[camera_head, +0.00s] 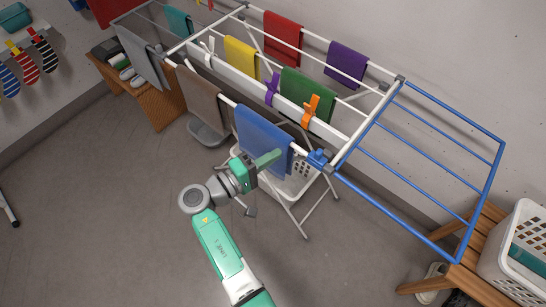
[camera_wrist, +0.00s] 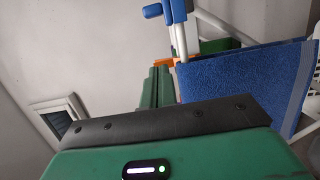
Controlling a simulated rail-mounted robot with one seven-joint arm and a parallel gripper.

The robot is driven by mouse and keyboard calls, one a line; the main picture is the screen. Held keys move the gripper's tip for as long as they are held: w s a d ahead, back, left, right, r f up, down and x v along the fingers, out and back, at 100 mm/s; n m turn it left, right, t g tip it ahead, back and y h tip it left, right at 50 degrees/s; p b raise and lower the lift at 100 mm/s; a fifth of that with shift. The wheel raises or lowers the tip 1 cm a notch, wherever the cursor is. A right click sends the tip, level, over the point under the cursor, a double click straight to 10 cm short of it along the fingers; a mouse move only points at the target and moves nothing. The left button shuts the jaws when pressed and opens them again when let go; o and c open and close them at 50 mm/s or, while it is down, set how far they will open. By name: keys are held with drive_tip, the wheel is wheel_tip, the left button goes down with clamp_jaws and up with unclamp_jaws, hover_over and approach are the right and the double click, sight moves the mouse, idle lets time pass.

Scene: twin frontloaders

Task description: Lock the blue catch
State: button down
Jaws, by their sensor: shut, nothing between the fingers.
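The blue catch (camera_head: 318,158) sits on the white front rail of the drying rack, at the corner where the blue fold-out wing (camera_head: 420,165) joins. In the wrist view the blue catch (camera_wrist: 165,10) shows at the top edge, partly cut off, with a lever-like part beside a white post. I cannot tell its exact position. My gripper (camera_head: 268,158) is shut and empty, in front of the hanging blue towel and left of the catch, apart from the catch. In the wrist view the green fingers (camera_wrist: 155,88) lie together, pointing up below the catch.
The blue towel (camera_head: 264,138) hangs right beside my fingers. A white basket (camera_head: 290,185) and rack legs (camera_head: 305,220) stand below. A wooden bench (camera_head: 480,245) with a white laundry basket (camera_head: 515,285) is at the right. The floor in front is clear.

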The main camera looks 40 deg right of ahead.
sight(318, 156)
drive_tip(key=s+d+p, duration=0.1)
drive_tip(key=d, duration=0.1)
drive_tip(key=s+d, duration=0.1)
drive_tip(key=d, duration=0.1)
drive_tip(key=s+d+p, duration=0.1)
drive_tip(key=s+d, duration=0.1)
drive_tip(key=d, duration=0.1)
drive_tip(key=shift+p, duration=0.3)
drive_tip(key=shift+d, duration=0.1)
